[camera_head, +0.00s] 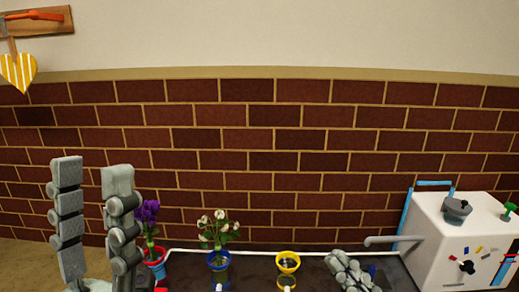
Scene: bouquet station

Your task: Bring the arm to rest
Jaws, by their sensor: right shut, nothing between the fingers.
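My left gripper (92,172) stands upright at the lower left. Its two grey fingers point up, spread apart, with nothing between them. My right gripper (346,265) is low at the bottom edge, between the yellow pot and the white box. Its fingers are close together and empty. The bottom edge cuts off both arms, so most of each is out of view.
A red pot (155,262) with purple flowers (147,213) stands just right of my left gripper. A blue pot (219,261) with white flowers (218,228) and a yellow pot (288,262) follow. A white box (455,240) with a grey handle stands at right. Brick wall behind.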

